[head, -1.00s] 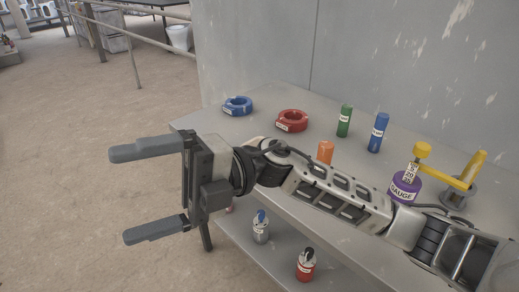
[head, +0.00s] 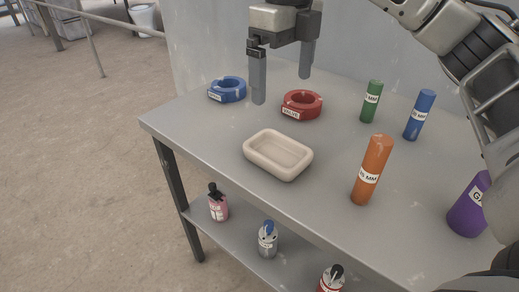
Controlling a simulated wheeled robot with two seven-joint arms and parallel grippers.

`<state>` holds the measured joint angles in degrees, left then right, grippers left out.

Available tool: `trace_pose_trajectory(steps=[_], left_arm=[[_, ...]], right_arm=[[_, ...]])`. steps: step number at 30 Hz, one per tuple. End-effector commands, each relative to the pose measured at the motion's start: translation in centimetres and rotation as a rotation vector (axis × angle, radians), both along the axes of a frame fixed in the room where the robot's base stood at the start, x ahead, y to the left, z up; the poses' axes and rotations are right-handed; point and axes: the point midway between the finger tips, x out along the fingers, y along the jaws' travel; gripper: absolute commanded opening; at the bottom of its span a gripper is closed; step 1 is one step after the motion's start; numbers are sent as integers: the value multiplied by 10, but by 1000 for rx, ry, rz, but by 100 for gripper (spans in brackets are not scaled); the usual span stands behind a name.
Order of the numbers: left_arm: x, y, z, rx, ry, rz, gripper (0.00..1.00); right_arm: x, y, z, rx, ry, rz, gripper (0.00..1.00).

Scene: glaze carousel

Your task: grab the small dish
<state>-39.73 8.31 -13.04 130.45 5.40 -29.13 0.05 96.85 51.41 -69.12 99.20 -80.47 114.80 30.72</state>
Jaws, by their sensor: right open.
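The small dish (head: 278,154) is a cream, shallow, rounded rectangular tray. It lies flat on the grey table top (head: 212,130), near the front edge left of the orange cylinder. My right gripper (head: 283,88) is open and empty, with its two fingers pointing down. It is above the table at the top of the head view, beyond the dish and apart from it. My left gripper does not show.
A blue ring (head: 227,90) and a red ring (head: 301,105) lie behind the dish. Small bottles, one pink (head: 218,205), stand on the lower shelf (head: 241,238).

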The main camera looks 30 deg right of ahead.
Motion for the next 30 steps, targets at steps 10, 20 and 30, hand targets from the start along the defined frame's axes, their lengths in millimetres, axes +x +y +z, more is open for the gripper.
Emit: trace_pose_trajectory(steps=[10, 20, 30], left_arm=[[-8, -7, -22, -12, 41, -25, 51], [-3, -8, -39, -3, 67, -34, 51], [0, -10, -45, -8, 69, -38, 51]], right_arm=[[-1, -3, -60, -11, 3, -7, 100], [0, -3, -109, -9, -2, -4, 100], [4, -3, -148, -9, 0, -5, 100]])
